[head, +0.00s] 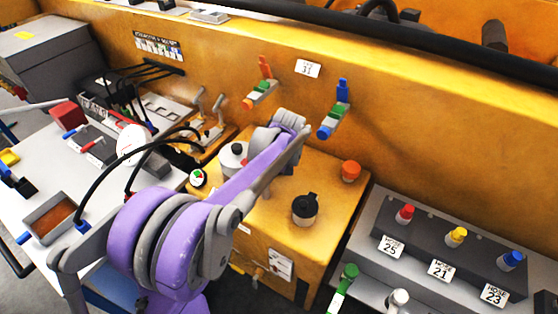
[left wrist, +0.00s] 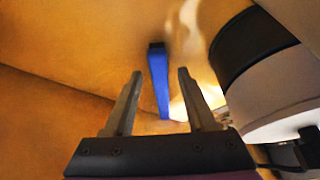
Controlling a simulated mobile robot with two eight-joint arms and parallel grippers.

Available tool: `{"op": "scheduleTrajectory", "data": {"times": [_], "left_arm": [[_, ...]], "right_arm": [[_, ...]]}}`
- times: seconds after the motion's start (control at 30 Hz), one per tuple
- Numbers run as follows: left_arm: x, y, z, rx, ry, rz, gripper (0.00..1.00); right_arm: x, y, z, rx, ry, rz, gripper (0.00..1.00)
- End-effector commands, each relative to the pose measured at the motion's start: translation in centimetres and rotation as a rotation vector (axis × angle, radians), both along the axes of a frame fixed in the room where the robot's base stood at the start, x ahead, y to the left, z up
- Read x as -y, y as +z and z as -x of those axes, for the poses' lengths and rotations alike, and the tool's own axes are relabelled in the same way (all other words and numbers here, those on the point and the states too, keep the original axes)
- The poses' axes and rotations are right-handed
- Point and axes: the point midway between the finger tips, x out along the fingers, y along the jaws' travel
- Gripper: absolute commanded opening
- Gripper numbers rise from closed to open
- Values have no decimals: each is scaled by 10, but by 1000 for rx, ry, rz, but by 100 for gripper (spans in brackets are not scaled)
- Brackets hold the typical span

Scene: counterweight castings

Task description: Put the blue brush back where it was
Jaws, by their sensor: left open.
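In the left wrist view a narrow blue bar (left wrist: 159,82), dark at its upper end, shows between and beyond my fingers. It may be the blue brush, but I cannot tell for sure. My left gripper (left wrist: 160,73) is open, with a visible gap on each side of the bar. In the head view my left arm reaches over the yellow box, and I cannot make out its fingers. No brush is clear there. A blue upright piece (head: 342,90) stands on a wall bracket with green and blue parts. My right gripper is not in view.
A black-topped pot (head: 305,208) and an orange knob (head: 351,171) are on the yellow box (head: 262,238). A black and grey cylinder (left wrist: 255,52) is close on the right in the left wrist view. A grey panel (head: 440,238) with coloured knobs stands at right.

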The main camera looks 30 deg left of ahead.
Motion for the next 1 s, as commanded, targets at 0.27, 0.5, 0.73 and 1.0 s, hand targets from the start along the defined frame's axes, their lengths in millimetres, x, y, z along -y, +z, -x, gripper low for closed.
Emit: {"op": "scheduleTrajectory", "data": {"times": [0.27, 0.5, 0.73, 1.0], "left_arm": [[14, 52, 16, 0, -1, 0, 56], [25, 92, 29, 0, -1, 0, 56], [29, 106, 34, 0, 0, 0, 56], [29, 107, 34, 0, 0, 0, 56]], "right_arm": [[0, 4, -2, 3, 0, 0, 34], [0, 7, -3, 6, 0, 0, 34], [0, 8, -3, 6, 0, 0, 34], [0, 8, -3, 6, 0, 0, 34]]}}
